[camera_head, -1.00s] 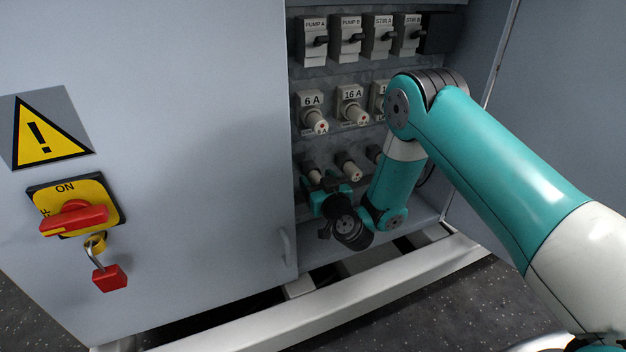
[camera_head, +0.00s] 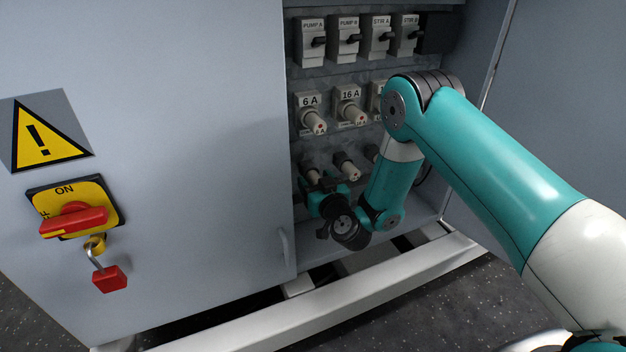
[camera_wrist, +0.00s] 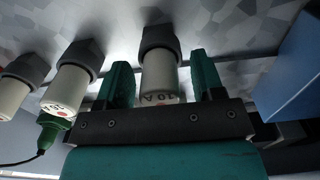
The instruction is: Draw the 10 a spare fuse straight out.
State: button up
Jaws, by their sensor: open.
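The 10 A spare fuse (camera_wrist: 160,76) is a pale cylinder with its label toward me, seated in a dark holder, in the wrist view. My gripper (camera_wrist: 161,80) is open, with one teal finger on each side of the fuse. A narrow gap shows on both sides, and the palm is close to the labelled end. In the head view my gripper (camera_head: 313,186) is at the leftmost fuse of the bottom row (camera_head: 311,174), which it partly hides.
A 16 A spare fuse (camera_wrist: 66,88) stands beside it, with another fuse (camera_wrist: 14,92) farther left. A green part with a black cable (camera_wrist: 52,134) hangs below. Labelled 6 A (camera_head: 312,120) and 16 A (camera_head: 349,112) fuses sit above. The cabinet door (camera_head: 200,130) is close on the left.

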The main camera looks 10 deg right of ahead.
grip_shut()
jog(key=shift+s+f+b, duration=0.1)
jog(key=shift+b, duration=0.4)
jog(key=shift+b+v, duration=1.4)
jog(key=shift+b, duration=2.1)
jog(key=shift+b+v, duration=0.8)
jog(key=shift+b, duration=0.5)
jog(key=shift+s+d+b, duration=0.15)
jog(key=shift+s+b, duration=0.5)
jog(key=shift+b, duration=0.2)
